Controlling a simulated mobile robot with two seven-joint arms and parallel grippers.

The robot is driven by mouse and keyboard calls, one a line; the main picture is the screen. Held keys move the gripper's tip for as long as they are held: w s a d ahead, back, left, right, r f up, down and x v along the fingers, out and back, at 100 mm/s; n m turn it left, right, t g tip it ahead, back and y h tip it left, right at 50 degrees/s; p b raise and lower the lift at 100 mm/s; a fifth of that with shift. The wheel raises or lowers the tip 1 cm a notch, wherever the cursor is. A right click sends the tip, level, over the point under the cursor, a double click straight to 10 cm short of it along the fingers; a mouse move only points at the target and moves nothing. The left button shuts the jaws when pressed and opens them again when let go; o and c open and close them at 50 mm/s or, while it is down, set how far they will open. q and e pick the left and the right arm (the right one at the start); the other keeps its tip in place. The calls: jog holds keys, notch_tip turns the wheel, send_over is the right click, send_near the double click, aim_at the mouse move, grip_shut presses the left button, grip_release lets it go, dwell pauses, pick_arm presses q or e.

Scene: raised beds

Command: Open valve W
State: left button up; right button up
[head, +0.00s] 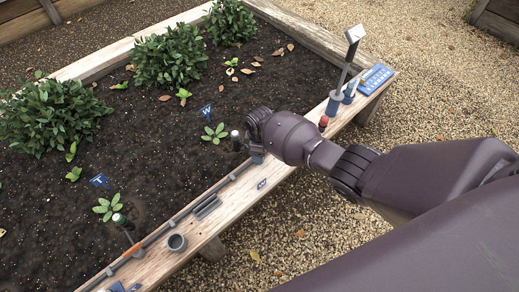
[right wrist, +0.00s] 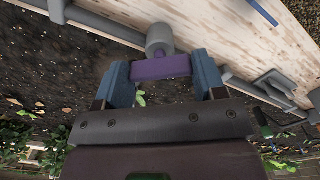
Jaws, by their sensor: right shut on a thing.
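My right gripper (right wrist: 162,75) is shut on a purple handle (right wrist: 161,67), with one blue finger at each end of it. The handle sits against a grey round fitting (right wrist: 159,38) by the grey pipe. In the head view my right gripper (head: 254,138) is over the bed's near edge and hides the handle. A blue sign with a white W (head: 207,111) stands in the soil just left of it, by a small seedling. A short post with a pale top (head: 235,136) stands beside the gripper. My left gripper is out of view.
The grey pipe (head: 157,235) runs along the wooden bed edge (head: 205,237). A second sign (head: 99,181) and green-topped post (head: 119,218) are at lower left. A lamp-like tool (head: 346,65), red item (head: 324,121) and blue tray (head: 376,78) are right.

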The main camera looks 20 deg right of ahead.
jog(key=n, duration=0.5)
jog(key=shift+f+n, duration=0.15)
jog(key=shift+n, duration=0.15)
jog(key=n, duration=0.2)
jog(key=shift+s+n+b, duration=0.1)
jog(key=shift+n+b, duration=0.2)
jog(key=shift+n, duration=1)
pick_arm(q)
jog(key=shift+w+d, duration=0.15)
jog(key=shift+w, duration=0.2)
pick_arm(e)
jog(key=shift+n, duration=0.3)
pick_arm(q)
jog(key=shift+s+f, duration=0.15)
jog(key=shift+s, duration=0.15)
pick_arm(e)
jog(key=o, duration=0.9)
